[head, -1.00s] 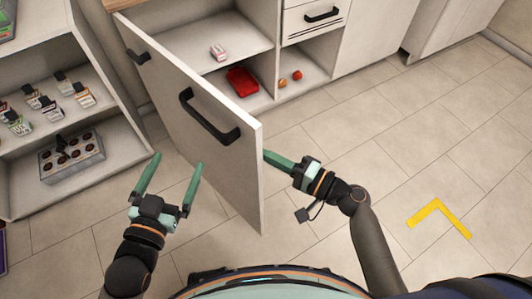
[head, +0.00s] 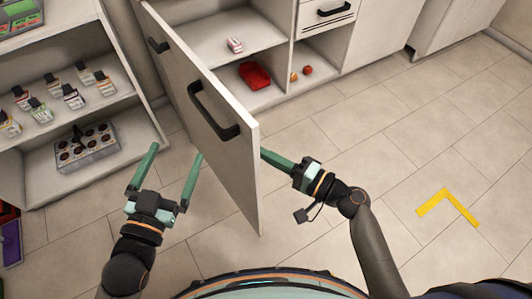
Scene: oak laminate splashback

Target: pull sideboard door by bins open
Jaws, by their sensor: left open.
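The white sideboard door (head: 215,150) stands swung out wide from the sideboard, with its black bar handle (head: 213,112) on the face towards the left. My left gripper (head: 169,172) is open and empty, left of the door and below the handle, apart from it. My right gripper (head: 280,161) is on the other side of the door, close to its free edge. One green finger shows; the rest of its jaws is hidden behind the door, so I cannot tell whether it touches the door. The sideboard interior (head: 205,42) is exposed.
Inside the sideboard are a red container (head: 255,75), a small white-and-red packet (head: 235,45) and small round items (head: 307,70). An open shelf unit (head: 125,80) with several packets and a grey tray (head: 88,151) stands left. Coloured bins (head: 10,240) show at lower left. Floor at right is clear.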

